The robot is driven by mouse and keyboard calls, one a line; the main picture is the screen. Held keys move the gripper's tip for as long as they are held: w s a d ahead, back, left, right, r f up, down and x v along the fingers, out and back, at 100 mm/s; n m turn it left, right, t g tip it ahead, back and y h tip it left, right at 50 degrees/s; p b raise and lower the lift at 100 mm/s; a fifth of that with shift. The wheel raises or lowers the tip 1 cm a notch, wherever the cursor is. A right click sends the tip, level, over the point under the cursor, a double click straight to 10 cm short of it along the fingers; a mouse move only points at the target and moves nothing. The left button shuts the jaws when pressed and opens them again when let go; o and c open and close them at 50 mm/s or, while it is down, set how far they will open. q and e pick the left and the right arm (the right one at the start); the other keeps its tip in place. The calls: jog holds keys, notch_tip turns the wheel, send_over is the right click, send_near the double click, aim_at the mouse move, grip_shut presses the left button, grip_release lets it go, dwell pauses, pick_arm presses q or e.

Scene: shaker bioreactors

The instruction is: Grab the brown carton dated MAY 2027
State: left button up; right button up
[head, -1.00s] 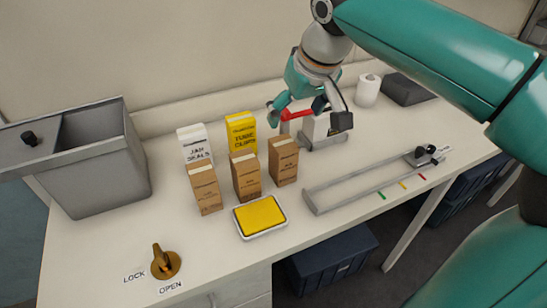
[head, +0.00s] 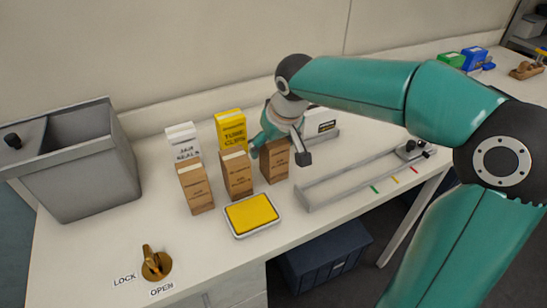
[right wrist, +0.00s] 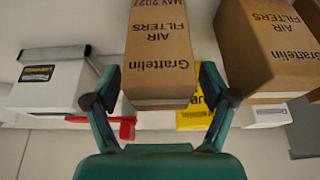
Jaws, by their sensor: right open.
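Three brown cartons stand in a row on the table in the head view: a left one (head: 195,188), a middle one (head: 237,175) and a right one (head: 274,164). My right gripper (head: 279,148) is at the right carton, partly covering its top. In the right wrist view, this carton (right wrist: 160,50) reads "Grattelin AIR FILTERS MAY 2027", upside down. It stands between the spread fingers of the open right gripper (right wrist: 161,88), with a visible gap at the fingertips. The middle carton (right wrist: 262,45) is beside it; its date is out of view. My left gripper is not in view.
A yellow tube clips box (head: 230,127) and a white jar seals box (head: 183,142) stand behind the cartons. A yellow-topped tray (head: 252,214) lies in front. A grey rail frame (head: 345,186) is to the right, a grey bin (head: 85,165) to the left.

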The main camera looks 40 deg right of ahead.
jog(key=shift+w+d+f, duration=0.1)
jog(key=shift+w+f, duration=0.1)
jog(key=shift+f, duration=0.35)
jog(key=c, duration=1.3)
jog(key=shift+r, duration=0.2)
jog(key=shift+c, duration=0.2)
